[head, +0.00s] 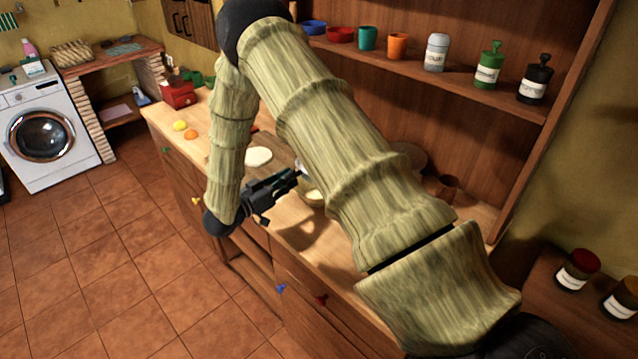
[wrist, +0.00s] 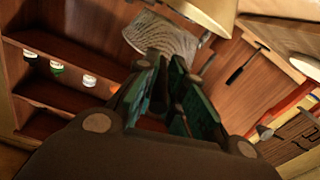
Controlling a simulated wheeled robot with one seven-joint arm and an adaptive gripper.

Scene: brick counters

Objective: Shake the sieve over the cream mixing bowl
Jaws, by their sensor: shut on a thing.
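My gripper (head: 294,181) is over the wooden counter, beside the cream mixing bowl (head: 313,192), which is partly hidden behind my arm. In the wrist view the dark green fingers of my gripper (wrist: 172,82) point up the picture. A grey mesh-like shape, which looks like the sieve (wrist: 160,36), shows just beyond the fingertips. Its handle is mostly hidden between the fingers, and my gripper is shut on it. The cream bowl's edge (wrist: 207,14) shows at the top, close to the mesh. I cannot tell whether the two touch or what the sieve holds.
A pale round plate (head: 257,157) lies left of my gripper. A yellow fruit (head: 180,126) and an orange fruit (head: 191,134) lie farther left, near a red box (head: 178,94). Above, a shelf (head: 455,82) holds cups and jars. A brown pot (head: 441,187) stands behind my arm.

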